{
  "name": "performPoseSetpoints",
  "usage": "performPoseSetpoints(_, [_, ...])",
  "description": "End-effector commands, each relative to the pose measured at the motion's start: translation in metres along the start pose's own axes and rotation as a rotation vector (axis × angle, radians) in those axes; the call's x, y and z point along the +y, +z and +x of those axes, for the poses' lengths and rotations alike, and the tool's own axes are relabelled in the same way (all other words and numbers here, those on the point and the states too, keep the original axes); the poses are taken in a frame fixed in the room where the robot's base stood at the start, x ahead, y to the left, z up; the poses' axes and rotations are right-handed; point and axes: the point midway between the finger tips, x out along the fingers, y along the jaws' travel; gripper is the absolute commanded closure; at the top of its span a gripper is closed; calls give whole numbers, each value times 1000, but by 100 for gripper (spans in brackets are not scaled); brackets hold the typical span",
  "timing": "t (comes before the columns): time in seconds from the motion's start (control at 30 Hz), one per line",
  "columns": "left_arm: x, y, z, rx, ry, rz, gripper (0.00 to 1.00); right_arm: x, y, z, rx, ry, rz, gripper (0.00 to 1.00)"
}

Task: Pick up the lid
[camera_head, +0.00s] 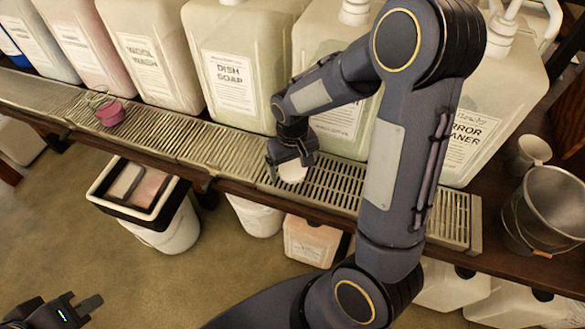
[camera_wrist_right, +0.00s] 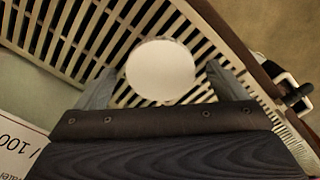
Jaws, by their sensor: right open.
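The lid, a small round white disc (camera_head: 292,172), lies on the slatted metal rack of the shelf, in front of the large jugs. It shows whole as a white disc (camera_wrist_right: 160,70) in the right wrist view. My right gripper (camera_head: 289,163) is open above the rack, with the lid between its fingers. In the right wrist view one finger of the right gripper (camera_wrist_right: 160,82) stands on each side of the lid, with gaps visible. My left gripper (camera_head: 80,308) is at the bottom left corner, far from the lid; its opening is unclear.
Large jugs, including the dish soap jug (camera_head: 232,75) and wool wash jug (camera_head: 150,60), stand behind the rack (camera_head: 200,140). A pink item (camera_head: 110,115) sits on its left part. A metal bucket (camera_head: 550,210) and mug (camera_head: 527,153) are at right. A bin (camera_head: 172,228) stands below.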

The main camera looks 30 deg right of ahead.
Motion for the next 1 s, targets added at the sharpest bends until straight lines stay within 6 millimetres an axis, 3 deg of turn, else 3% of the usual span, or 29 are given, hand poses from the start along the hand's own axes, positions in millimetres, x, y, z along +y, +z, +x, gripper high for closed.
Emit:
performPoseSetpoints(0.07, [0,0,0,0,0,0,100,0,0,0,0,0,0,9])
performPoseSetpoints(0.4, [0,0,0,0,0,0,100,0,0,0,0,0,0,54])
performPoseSetpoints(0.77, [0,0,0,0,0,0,100,0,0,-3,2,-1,-1,56])
performPoseSetpoints(1.0, [1,-2,-3,0,0,0,100,0,-1,-28,6,-1,-1,56])
